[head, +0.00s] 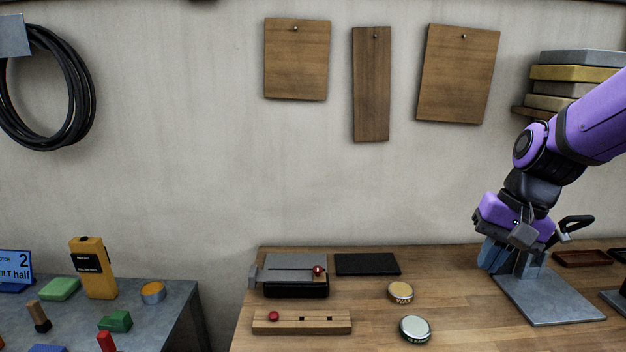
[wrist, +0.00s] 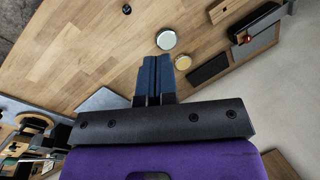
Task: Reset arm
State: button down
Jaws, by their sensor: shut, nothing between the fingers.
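My purple arm reaches in from the right in the head view, with my gripper (head: 487,268) pointing down over the right part of the wooden workbench (head: 450,290). Its blue fingers are shut with nothing between them, as the wrist view (wrist: 153,60) also shows. In the head view the fingers appear just left of a stand with a grey base plate (head: 552,300); my wrist hides part of its upright. I cannot tell whether they touch it.
Two round tins (head: 400,292) (head: 415,329) stand left of my gripper. Further left are a black pad (head: 367,264), a grey-topped device (head: 296,262) and a wooden block (head: 302,323). Dark trays (head: 580,258) lie at the right. Bare wood separates the tins and stand.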

jog(key=s+d+r+n+t+h, duration=0.2)
jog(key=s+r+n+t+h, duration=0.1)
jog(key=s+r, duration=0.6)
jog(key=s+n+t, duration=0.1)
jog(key=s, duration=0.2)
jog(key=shift+s+d+n+t, duration=0.2)
jog(key=shift+n+t, duration=0.1)
jog(key=shift+t, duration=0.1)
